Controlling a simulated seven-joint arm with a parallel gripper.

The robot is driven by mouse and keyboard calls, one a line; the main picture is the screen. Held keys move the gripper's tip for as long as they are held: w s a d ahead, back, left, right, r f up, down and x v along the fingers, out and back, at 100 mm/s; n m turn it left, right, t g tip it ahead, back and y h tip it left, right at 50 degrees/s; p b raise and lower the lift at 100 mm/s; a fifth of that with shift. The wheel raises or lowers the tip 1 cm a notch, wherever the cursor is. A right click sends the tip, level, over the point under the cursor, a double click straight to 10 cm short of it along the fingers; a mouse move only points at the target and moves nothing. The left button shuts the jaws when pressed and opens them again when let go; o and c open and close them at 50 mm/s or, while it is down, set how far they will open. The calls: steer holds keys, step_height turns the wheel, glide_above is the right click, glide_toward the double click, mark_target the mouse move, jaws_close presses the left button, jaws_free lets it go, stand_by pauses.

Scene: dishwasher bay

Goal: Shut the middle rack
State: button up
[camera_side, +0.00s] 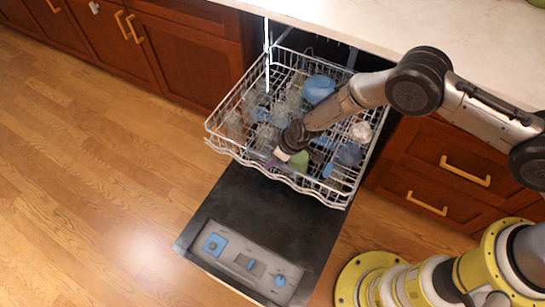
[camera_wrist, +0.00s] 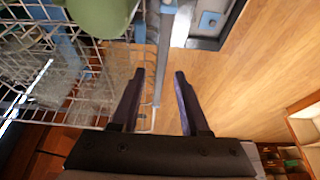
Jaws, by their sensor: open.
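The rack (camera_side: 222,146) is a white wire basket pulled out of the dishwasher bay, above the lowered dark door (camera_side: 240,205). It holds glasses, blue dishes and a green item. My gripper (camera_side: 284,154) reaches down at the front part of the rack, beside the green item (camera_side: 300,161). In the wrist view my gripper (camera_wrist: 157,72) is open, with its two fingers apart. A grey bar (camera_wrist: 163,60), apparently the rack's rim, runs between the fingers; I cannot tell whether they touch it. The rack wires (camera_wrist: 90,85) are on the left there.
The door's inner panel has a dispenser with blue parts (camera_side: 214,244). A pale countertop (camera_side: 380,22) overhangs the bay. Wooden cabinets with drawers (camera_side: 450,180) flank it. The wooden floor (camera_side: 100,190) is clear in front and to the left.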

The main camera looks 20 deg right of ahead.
steer(key=shift+w+a+f, duration=0.1)
steer(key=shift+f, duration=0.15)
steer(key=shift+c, duration=0.2)
jaws_close()
stand_by(1.2)
